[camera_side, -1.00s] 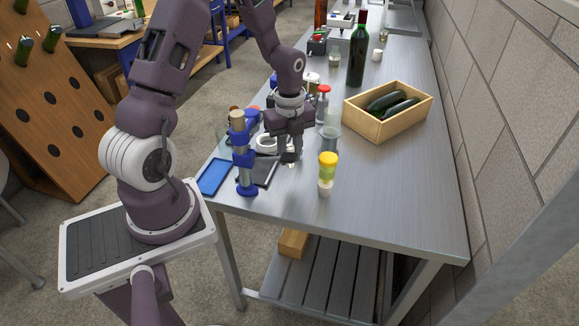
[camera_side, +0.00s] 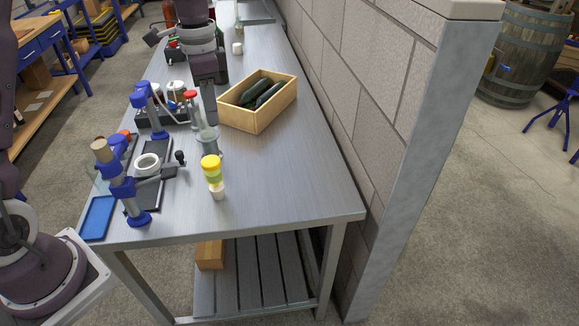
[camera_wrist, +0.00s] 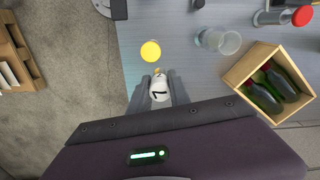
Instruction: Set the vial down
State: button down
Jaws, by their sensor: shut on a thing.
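My gripper (camera_wrist: 160,90) is shut on the vial (camera_wrist: 160,88), whose white top with a dark mark shows between the two fingers in the wrist view. In the side view my gripper (camera_side: 209,112) hangs above the metal table (camera_side: 285,180), behind the glassware. The vial cannot be made out there. A yellow-topped container (camera_side: 211,172) stands upright at the front of the table. Its yellow top (camera_wrist: 150,51) shows just beyond my fingertips in the wrist view.
A clear glass vessel (camera_side: 208,143) stands behind the yellow-topped container. A wooden crate (camera_side: 244,118) with dark bottles is at right. A blue-fitted stand (camera_side: 122,186), a blue tray (camera_side: 98,218) and a white ring (camera_side: 147,164) are at left. Front-right table is clear.

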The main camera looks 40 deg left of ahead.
jog(key=w+d+f+m, duration=0.2)
jog(key=w+f+m, duration=0.15)
jog(key=w, duration=0.35)
jog(key=w+d+f+m, duration=0.3)
jog(key=w+m, duration=0.1)
jog(key=w, duration=0.3)
jog(key=w+d+f+m, duration=0.1)
jog(key=f, duration=0.3)
jog(key=w+d+f+m, duration=0.1)
jog(key=f+m, duration=0.1)
jog(key=f, duration=0.3)
jog(key=d+f+m, duration=0.1)
jog(key=f+m, duration=0.1)
jog(key=f, duration=0.2)
jog(key=shift+w+d+f+m, duration=0.25)
jog(key=shift+w+f, duration=0.15)
jog(key=c, duration=1.2)
grip_release()
jog(key=shift+f, duration=0.15)
